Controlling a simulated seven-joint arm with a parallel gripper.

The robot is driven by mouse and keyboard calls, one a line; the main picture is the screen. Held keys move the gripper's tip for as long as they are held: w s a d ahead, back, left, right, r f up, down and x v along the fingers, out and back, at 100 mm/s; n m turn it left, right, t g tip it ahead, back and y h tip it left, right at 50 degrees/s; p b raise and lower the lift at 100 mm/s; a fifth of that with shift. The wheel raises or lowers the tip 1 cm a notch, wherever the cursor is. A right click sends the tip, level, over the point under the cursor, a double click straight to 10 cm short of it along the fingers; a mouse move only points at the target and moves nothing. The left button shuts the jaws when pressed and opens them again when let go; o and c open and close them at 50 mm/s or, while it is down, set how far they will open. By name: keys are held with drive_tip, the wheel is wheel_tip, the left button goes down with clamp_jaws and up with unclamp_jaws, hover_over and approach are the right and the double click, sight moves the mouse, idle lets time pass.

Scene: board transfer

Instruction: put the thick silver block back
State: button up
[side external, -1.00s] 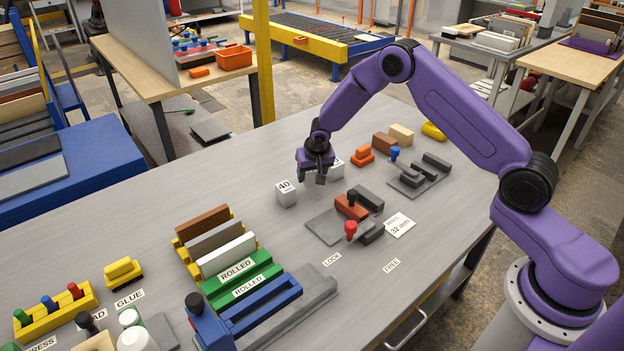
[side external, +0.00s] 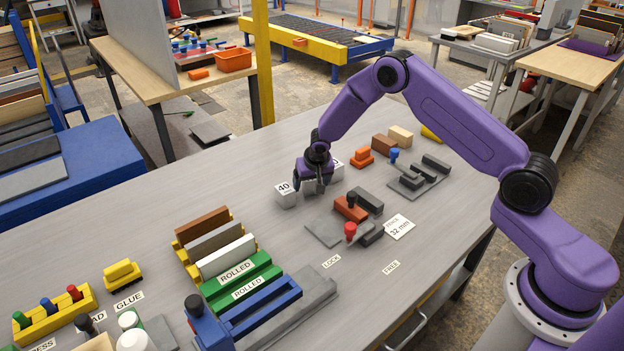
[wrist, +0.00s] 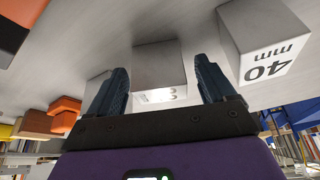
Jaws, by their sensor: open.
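My gripper (side external: 313,188) is open and low over the table, within a row of silver blocks. Another silver block (side external: 337,170) stands on the other side, partly hidden by my gripper. The block between the fingers is mostly hidden in the side view, and its label cannot be read.
A grey fixture with a red-brown clamp (side external: 350,208) and a red knob stands at the front right, beside a "PIECE 32 mm" card (side external: 399,226). Orange (side external: 362,157) and brown blocks (side external: 384,143) stand behind.

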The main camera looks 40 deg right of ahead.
drive_tip(key=v, duration=1.1)
drive_tip(key=s+a+r+n+g+y, duration=0.1)
drive_tip(key=s+a+r+n, duration=0.35)
drive_tip(key=s, duration=0.45)
drive_tip(key=s+a+r+n, duration=0.3)
drive_tip(key=s+r, duration=0.2)
drive_tip(key=s, duration=0.4)
drive_tip(key=s+d+r+n+g, duration=0.1)
drive_tip(key=s+n, duration=0.4)
drive_tip(key=s, duration=0.7)
drive_tip(key=s+d+r+n+g+y, duration=0.1)
drive_tip(key=s+d+r+n+g, duration=0.1)
drive_tip(key=s, duration=1)
drive_tip(key=d+n, duration=0.1)
drive_tip(key=n, duration=0.1)
drive_tip(key=shift+s+r+n, duration=0.25)
drive_tip(key=shift+n, duration=0.1)
drive_tip(key=shift+d, duration=0.15)
